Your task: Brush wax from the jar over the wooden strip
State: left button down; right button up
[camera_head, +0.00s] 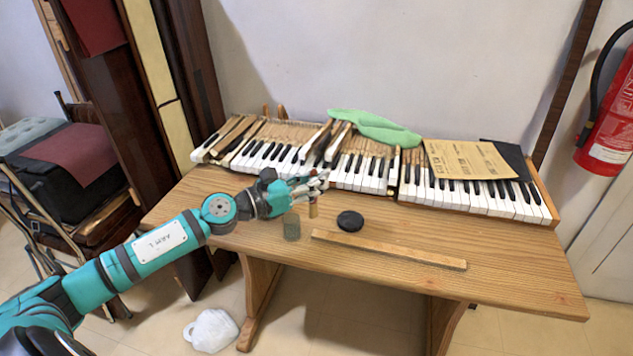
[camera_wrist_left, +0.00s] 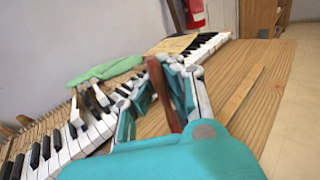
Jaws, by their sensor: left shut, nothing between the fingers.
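My left gripper (camera_head: 318,182) is above the table, just behind and above the jar, with its fingers shut. A brown wooden handle (camera_wrist_left: 163,95) shows at the fingers in the left wrist view; a short tan piece (camera_head: 313,208) shows below the fingertips in the head view. I cannot tell whether the fingers hold it. The small greenish jar (camera_head: 291,226) stands upright on the table, open at the top as far as I can see. A round black lid (camera_head: 350,221) lies to its right. The wooden strip (camera_head: 388,249) lies near the front edge and shows in the left wrist view (camera_wrist_left: 243,92). My right gripper is out of view.
Piano keys (camera_head: 365,175) line the back of the wooden table (camera_head: 500,265). A green cloth (camera_head: 375,127) and a brown paper (camera_head: 468,159) lie on them. The table right of the strip is clear. A fire extinguisher (camera_head: 607,130) hangs at right.

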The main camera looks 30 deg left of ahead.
pick_arm(q)
jog(key=shift+r, duration=0.2)
notch_tip(320, 180, up, 3)
jog(key=p, duration=0.3)
jog(key=shift+r, duration=0.1)
dwell(0.3)
